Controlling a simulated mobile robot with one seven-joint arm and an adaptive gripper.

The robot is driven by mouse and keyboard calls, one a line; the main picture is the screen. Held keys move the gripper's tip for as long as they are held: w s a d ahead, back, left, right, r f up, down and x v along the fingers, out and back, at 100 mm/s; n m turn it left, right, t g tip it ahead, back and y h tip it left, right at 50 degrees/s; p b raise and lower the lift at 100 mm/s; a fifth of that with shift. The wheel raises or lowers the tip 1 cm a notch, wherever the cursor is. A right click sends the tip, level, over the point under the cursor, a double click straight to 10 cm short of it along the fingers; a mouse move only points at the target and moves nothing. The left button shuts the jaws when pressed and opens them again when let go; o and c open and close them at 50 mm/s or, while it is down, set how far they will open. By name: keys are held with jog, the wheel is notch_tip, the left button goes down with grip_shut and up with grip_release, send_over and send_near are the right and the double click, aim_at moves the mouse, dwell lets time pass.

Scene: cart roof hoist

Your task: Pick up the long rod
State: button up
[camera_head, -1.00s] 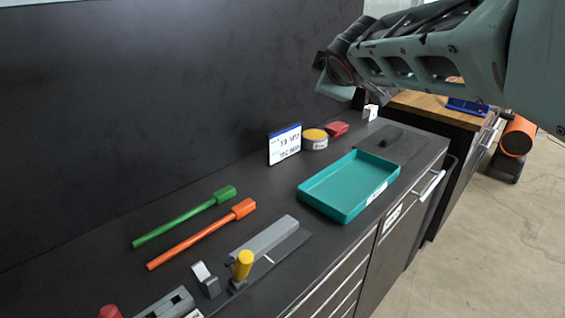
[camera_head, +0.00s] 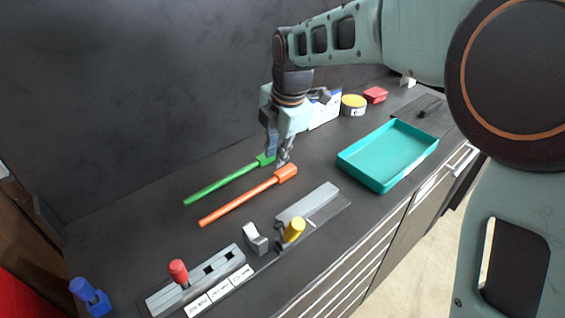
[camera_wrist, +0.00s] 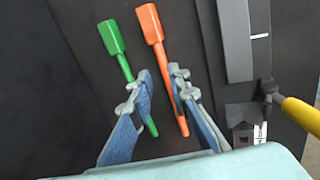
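Two rods with thick block ends lie side by side on the dark counter, a green rod (camera_head: 222,187) and an orange rod (camera_head: 240,205). I cannot tell clearly which is longer. My gripper (camera_head: 277,159) is above their thick ends, pointing down. In the wrist view my gripper (camera_wrist: 163,76) is open and empty. The orange rod (camera_wrist: 166,70) runs between the fingers in that picture. The green rod (camera_wrist: 118,55) lies to its left, its thin shaft partly hidden by the left finger. I see no contact with either rod.
A teal tray (camera_head: 374,182) stands right of the rods. A grey block (camera_head: 307,201), a yellow-handled piece (camera_head: 294,230) and a slotted rail (camera_head: 215,268) with a red knob (camera_head: 178,272) lie in front. A yellow-topped tin (camera_head: 353,104) stands behind. A dark wall (camera_head: 130,90) closes the back.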

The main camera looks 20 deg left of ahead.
send_over(264, 184)
jog(key=d, duration=0.2)
jog(key=shift+n+g, duration=0.3)
jog(key=f, duration=0.3)
jog(key=s+f, duration=0.1)
jog(key=f, duration=0.1)
jog(key=shift+p+x, duration=0.6)
jog(key=shift+x, duration=2.35)
jog(key=shift+w+a, duration=0.1)
jog(key=shift+c, duration=0.6)
grip_shut()
jog(key=shift+r, duration=0.1)
